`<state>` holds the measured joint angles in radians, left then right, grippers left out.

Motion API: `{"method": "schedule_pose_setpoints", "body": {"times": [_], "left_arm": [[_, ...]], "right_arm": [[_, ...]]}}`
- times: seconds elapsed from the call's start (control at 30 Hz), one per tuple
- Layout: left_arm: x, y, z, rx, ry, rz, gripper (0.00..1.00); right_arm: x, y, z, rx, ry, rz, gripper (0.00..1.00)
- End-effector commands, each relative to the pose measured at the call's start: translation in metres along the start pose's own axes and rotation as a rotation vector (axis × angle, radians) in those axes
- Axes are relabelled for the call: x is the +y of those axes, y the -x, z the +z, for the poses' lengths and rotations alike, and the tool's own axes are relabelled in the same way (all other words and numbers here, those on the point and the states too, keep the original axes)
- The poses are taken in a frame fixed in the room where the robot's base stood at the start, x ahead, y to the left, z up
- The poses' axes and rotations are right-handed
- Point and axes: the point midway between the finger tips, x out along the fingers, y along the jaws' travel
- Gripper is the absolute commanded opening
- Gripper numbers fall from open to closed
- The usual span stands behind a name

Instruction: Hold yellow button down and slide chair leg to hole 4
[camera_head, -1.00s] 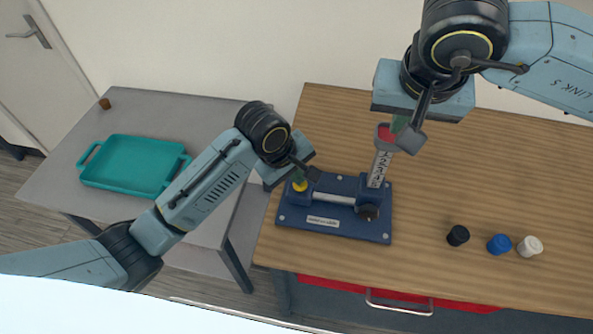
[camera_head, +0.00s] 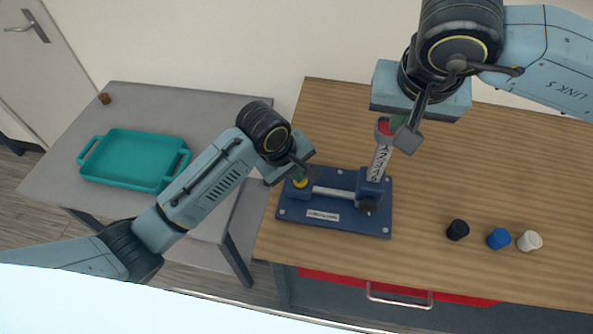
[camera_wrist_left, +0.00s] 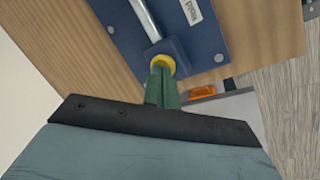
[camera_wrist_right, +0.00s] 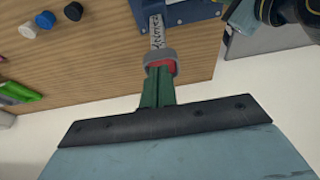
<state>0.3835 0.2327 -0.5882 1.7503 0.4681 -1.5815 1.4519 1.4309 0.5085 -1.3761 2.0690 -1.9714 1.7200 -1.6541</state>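A blue base plate (camera_head: 335,222) on the wooden table carries the yellow button (camera_head: 301,182), a metal rod and a blue block. The chair leg (camera_head: 379,161), a white tube with black markings, stands in the block. Its grey-rimmed red end (camera_wrist_right: 162,66) is on top. My left gripper (camera_head: 300,173) has its green fingers together, tips at the button, also seen in the left wrist view (camera_wrist_left: 163,66). My right gripper (camera_wrist_right: 158,76) has its green fingers together against the red end. Its tips partly cover that end. The hole by the block cannot be read.
Black (camera_head: 458,230), blue (camera_head: 498,239) and white (camera_head: 529,241) caps stand right of the plate. A teal tray (camera_head: 133,160) lies on a grey table at left. A red drawer (camera_head: 400,291) shows below the front edge.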

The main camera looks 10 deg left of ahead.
Motion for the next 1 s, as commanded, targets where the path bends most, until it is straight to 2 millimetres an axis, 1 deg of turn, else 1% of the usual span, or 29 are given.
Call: {"method": "schedule_pose_setpoints", "body": {"times": [0.77, 1.0], "left_arm": [[-0.001, -0.001, 0.001, -0.002, 0.000, -0.002, 0.00], [-0.001, -0.001, 0.001, -0.002, 0.000, -0.002, 0.00]], "right_arm": [[0.000, -0.030, 0.011, 0.000, 0.000, 0.001, 0.00], [0.000, -0.030, 0.011, 0.001, -0.001, 0.001, 0.00]]}}
